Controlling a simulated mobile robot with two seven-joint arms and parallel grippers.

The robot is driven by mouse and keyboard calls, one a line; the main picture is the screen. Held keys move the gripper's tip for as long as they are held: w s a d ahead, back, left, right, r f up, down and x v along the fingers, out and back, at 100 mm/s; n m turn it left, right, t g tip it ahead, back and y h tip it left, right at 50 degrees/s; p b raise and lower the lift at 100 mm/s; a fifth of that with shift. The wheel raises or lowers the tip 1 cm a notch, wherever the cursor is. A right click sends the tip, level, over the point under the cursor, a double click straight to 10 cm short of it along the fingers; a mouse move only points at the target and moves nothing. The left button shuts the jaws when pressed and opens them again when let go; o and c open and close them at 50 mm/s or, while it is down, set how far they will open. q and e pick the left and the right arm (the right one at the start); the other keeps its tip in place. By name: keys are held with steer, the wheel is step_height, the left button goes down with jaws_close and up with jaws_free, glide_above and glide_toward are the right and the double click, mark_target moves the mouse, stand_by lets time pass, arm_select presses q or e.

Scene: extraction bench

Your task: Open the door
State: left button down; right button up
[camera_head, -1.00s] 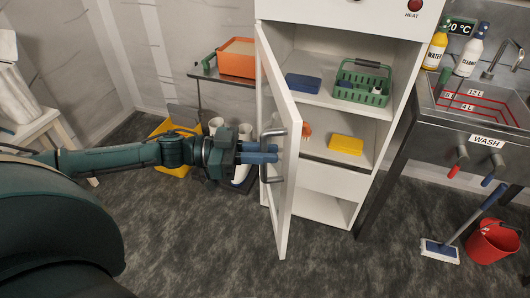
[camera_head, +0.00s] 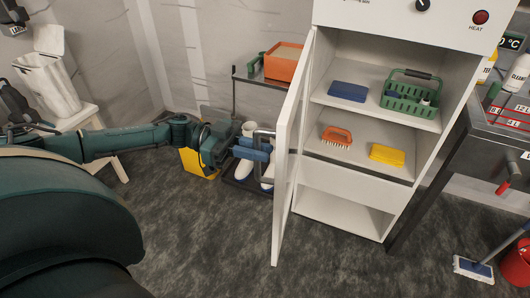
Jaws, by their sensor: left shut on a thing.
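The white cabinet (camera_head: 424,193) has its white door (camera_head: 288,165) hinged on its left side. The door stands open, swung out past the front, and the shelves inside are visible. A grey bar handle (camera_head: 264,131) is on the door's outer face. My left gripper (camera_head: 254,150) has blue fingers and is shut on the handle, to the left of the door. Part of the handle is hidden by the fingers. My right gripper is not in view.
On the shelves are a blue sponge (camera_head: 348,91), a green basket (camera_head: 407,98), an orange brush (camera_head: 337,136) and a yellow sponge (camera_head: 387,154). A rack with an orange box (camera_head: 282,62) stands behind the door. The floor (camera_head: 220,235) in front is clear.

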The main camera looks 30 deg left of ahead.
arm_select(q)
steer(key=shift+v, duration=0.85)
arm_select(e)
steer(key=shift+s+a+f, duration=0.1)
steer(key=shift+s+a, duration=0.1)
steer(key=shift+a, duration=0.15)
arm_select(q)
steer(key=c, duration=1.5)
jaws_free()
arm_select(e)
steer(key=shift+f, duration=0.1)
arm_select(q)
steer(key=b+v, duration=0.3)
steer(key=v, duration=1)
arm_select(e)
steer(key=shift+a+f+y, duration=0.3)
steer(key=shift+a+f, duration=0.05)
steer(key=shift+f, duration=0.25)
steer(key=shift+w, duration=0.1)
arm_select(q)
steer(key=shift+a, duration=0.15)
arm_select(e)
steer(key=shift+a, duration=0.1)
